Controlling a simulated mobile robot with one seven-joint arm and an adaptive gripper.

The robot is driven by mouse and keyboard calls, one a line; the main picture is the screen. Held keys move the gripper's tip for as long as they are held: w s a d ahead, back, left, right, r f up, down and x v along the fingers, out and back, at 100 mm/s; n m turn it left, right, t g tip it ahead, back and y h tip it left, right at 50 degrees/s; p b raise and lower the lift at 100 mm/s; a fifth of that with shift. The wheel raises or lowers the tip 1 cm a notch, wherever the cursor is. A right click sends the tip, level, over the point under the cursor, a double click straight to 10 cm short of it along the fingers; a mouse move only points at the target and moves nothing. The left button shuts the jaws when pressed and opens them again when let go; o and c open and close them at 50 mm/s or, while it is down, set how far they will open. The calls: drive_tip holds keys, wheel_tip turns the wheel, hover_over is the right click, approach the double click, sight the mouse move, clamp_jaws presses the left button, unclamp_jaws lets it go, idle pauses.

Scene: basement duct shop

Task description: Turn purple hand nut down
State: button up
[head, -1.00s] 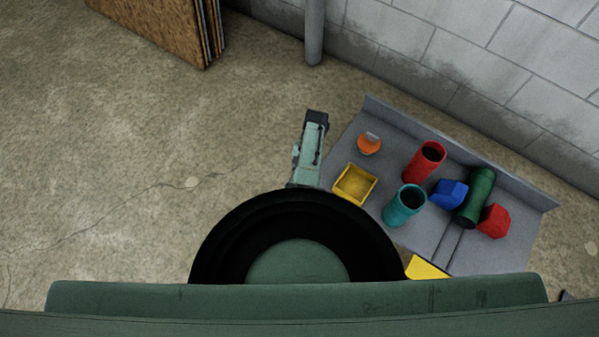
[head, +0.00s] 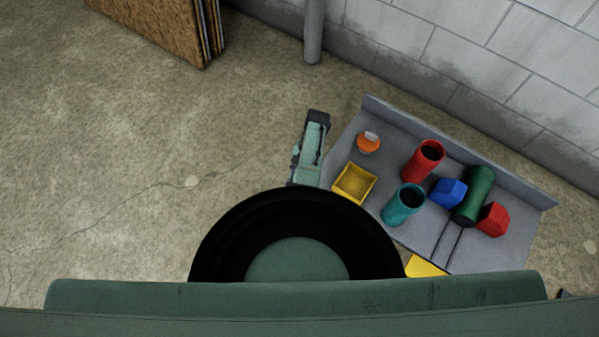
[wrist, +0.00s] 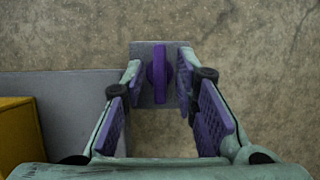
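The purple hand nut (wrist: 159,72) shows in the wrist view as a narrow upright purple bar, in front of a small grey plate (wrist: 141,55). My gripper (wrist: 161,84) is open, with its purple-padded fingers spread to the left and right of the nut. A gap shows on both sides of the nut, and I see no contact. I cannot tell how deep the nut sits between the fingertips. In the head view my gripper (head: 318,117) points away beside the bench's left edge, and the nut cannot be made out there.
The grey bench (head: 350,130) right of my arm holds a yellow bin (head: 354,183), an orange piece (head: 368,142), red (head: 424,160) and teal (head: 403,205) cups, a blue block (head: 449,192), a green cylinder (head: 474,195) and a red block (head: 493,219).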

drive_tip(key=v, duration=1.2)
idle(0.5)
